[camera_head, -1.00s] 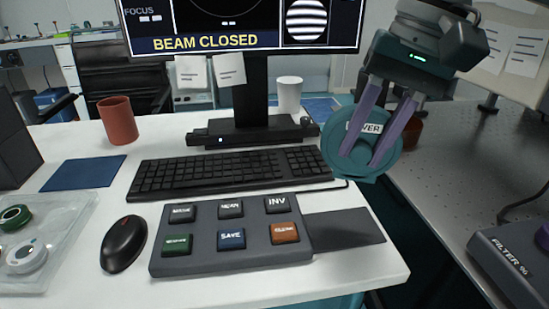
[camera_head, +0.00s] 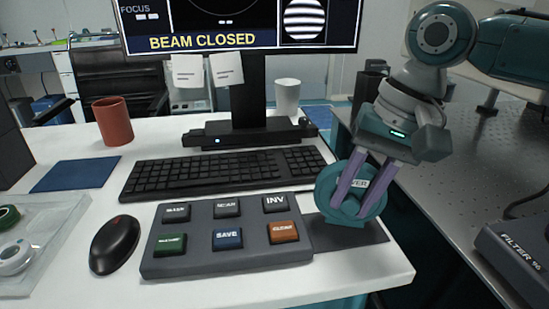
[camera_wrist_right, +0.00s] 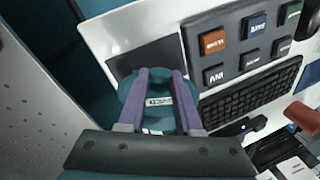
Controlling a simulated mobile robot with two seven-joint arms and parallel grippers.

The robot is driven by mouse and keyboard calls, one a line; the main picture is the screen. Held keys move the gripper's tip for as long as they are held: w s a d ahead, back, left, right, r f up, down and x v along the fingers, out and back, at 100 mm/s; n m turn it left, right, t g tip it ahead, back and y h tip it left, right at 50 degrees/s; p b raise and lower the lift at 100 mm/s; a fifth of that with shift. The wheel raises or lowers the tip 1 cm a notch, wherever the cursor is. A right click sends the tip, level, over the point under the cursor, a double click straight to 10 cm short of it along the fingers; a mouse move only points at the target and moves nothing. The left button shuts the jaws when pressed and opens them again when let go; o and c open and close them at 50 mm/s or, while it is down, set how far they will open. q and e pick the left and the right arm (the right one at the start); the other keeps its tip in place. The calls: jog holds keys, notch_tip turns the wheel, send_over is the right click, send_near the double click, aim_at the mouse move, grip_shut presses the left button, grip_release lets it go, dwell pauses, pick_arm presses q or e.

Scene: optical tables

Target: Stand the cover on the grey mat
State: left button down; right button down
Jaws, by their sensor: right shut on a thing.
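The cover (camera_head: 326,188) is a round teal disc with a white label and a small flat foot. It is upright over the grey mat (camera_head: 372,232), which lies right of the button panel. My right gripper (camera_head: 356,205) is shut on the cover, its purple fingers across the disc's face. The cover's foot is at or just above the mat; I cannot tell if it touches. In the right wrist view the cover (camera_wrist_right: 158,83) sits between the fingers, with the mat (camera_wrist_right: 150,54) beyond it. My left gripper is not in view.
The button panel (camera_head: 200,262) is close on the mat's left. The keyboard (camera_head: 215,173) and monitor stand (camera_head: 248,130) are behind. The white desk's right edge is near the mat. A filter box (camera_head: 515,255) sits on the metal table at right.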

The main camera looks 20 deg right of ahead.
jog(key=c, duration=0.6)
grip_release()
jog(key=shift+r, duration=0.1)
jog(key=p+v, duration=0.3)
jog(key=v, duration=0.9)
jog(key=s+a+f+n+t, duration=0.1)
jog(key=s+a+f+n, duration=0.7)
jog(key=s+a+f, duration=0.3)
jog(key=s+d+n+h, duration=0.1)
jog(key=s+d+h, duration=0.1)
jog(key=s, duration=0.5)
jog(key=shift+d+f+t, duration=0.35)
jog(key=shift+d+t, duration=0.05)
jog(key=shift+d, duration=0.05)
